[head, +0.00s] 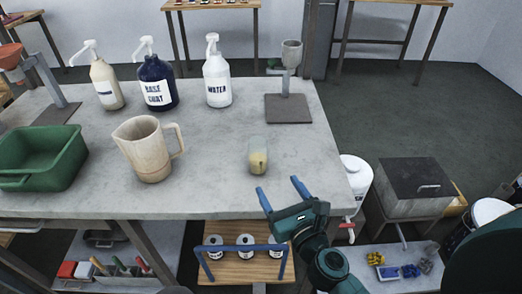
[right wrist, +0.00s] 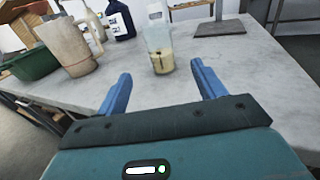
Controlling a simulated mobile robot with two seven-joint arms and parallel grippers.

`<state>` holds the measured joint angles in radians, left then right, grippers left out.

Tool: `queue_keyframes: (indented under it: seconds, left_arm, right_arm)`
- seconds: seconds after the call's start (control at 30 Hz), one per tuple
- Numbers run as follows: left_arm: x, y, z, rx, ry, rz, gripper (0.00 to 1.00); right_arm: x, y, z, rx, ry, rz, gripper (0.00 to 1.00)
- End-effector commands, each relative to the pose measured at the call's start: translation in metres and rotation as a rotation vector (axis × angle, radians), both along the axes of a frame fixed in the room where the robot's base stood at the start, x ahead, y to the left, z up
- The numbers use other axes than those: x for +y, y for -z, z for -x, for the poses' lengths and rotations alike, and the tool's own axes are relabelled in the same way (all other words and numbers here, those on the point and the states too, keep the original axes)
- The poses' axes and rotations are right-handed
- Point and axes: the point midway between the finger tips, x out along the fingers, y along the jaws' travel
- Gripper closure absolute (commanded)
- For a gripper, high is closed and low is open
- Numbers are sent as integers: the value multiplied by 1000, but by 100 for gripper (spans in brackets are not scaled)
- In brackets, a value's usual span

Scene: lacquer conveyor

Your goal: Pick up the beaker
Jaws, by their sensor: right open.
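A small clear beaker (head: 258,157) with some yellowish contents stands upright on the grey table (head: 215,195), near its front right part. It also shows in the right wrist view (right wrist: 161,58), beyond and between the two blue fingers. My right gripper (head: 280,188) is open and empty at the table's front edge, just in front of the beaker and apart from it. In the right wrist view the right gripper (right wrist: 160,82) has its fingers spread wider than the beaker. My left gripper is not in view.
A beige pitcher (head: 148,155) stands left of the beaker, with a green bin (head: 70,168) farther left. Pump bottles, one labelled WATER (head: 217,82), line the back. A stand with a cup (head: 290,107) is behind the beaker. The table around the beaker is clear.

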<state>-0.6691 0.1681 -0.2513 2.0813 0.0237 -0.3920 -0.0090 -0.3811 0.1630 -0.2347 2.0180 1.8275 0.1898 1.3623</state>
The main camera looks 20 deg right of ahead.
Motion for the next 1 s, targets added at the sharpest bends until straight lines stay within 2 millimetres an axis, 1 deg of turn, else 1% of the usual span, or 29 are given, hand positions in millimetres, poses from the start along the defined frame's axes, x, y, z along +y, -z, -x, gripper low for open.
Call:
queue_keyframes:
  seconds: [0.07,0.17,0.3,0.4,0.5,0.67,0.9,1.0]
  left_arm:
    - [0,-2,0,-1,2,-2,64]
    - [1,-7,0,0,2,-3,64]
    - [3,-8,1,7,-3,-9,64]
    - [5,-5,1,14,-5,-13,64]
    - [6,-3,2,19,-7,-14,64]
    - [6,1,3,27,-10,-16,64]
    - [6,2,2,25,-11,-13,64]
    - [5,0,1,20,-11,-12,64]
  right_arm:
    - [0,-1,-6,0,2,-12,31]
    - [2,-3,-20,-1,2,-12,31]
    - [4,-2,-48,-1,2,-10,31]
    - [6,-1,-64,0,2,-9,31]
    - [7,0,-75,1,2,-10,31]
    - [8,1,-84,1,1,-10,31]
    - [12,4,-119,0,1,-9,31]
    - [13,4,-128,1,0,-9,31]
